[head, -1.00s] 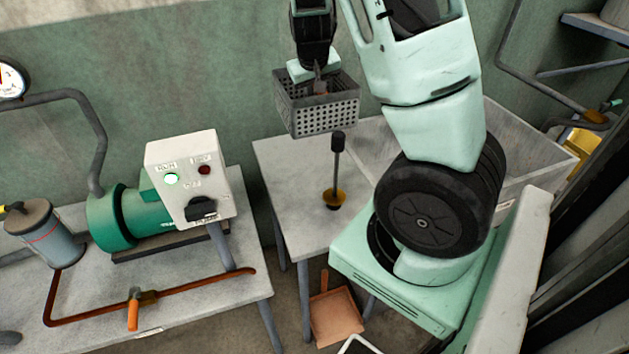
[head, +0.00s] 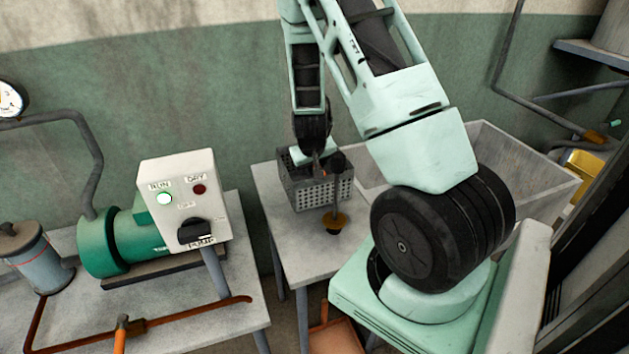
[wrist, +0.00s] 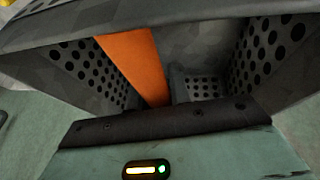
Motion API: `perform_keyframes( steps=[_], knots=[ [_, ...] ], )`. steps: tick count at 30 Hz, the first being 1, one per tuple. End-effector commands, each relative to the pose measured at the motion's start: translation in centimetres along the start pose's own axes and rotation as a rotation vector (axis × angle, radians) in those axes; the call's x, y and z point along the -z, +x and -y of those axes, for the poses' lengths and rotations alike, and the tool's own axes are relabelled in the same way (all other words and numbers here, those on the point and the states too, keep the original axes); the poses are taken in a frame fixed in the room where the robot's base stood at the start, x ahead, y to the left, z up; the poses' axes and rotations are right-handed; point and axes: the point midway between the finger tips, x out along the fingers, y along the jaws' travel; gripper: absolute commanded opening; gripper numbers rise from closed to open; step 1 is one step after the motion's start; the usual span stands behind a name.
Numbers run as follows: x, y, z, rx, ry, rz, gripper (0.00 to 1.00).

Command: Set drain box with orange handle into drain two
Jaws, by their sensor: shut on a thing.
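The drain box (head: 298,190) is a dark grey perforated basket over the back of the small grey table in the head view. I cannot tell whether it touches the tabletop. My gripper (head: 322,168) is shut on its orange handle, above the box opening. In the wrist view the orange handle (wrist: 138,68) crosses the open box (wrist: 75,62), whose walls are full of round holes. The box looks empty where I can see inside. No drain marked two can be made out.
A black-knobbed rod on a brass base (head: 335,222) stands just in front of the box. A grey basin (head: 540,175) lies to the right. The green pump (head: 108,243) and white control box (head: 178,190) stand on the left table. Bare tabletop (head: 300,245) lies front-left of the rod.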

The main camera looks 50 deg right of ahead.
Motion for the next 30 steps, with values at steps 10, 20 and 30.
perform_keyframes(
  steps=[10,20,30],
  knots=[
    [-1.4,3.3,0.6,-0.002,0.001,0.002,0.00],
    [-1.7,4.3,0.9,-0.001,0.001,-0.003,0.00],
    [-1.9,4.6,1.0,-0.001,0.000,-0.001,0.41]
  ],
)
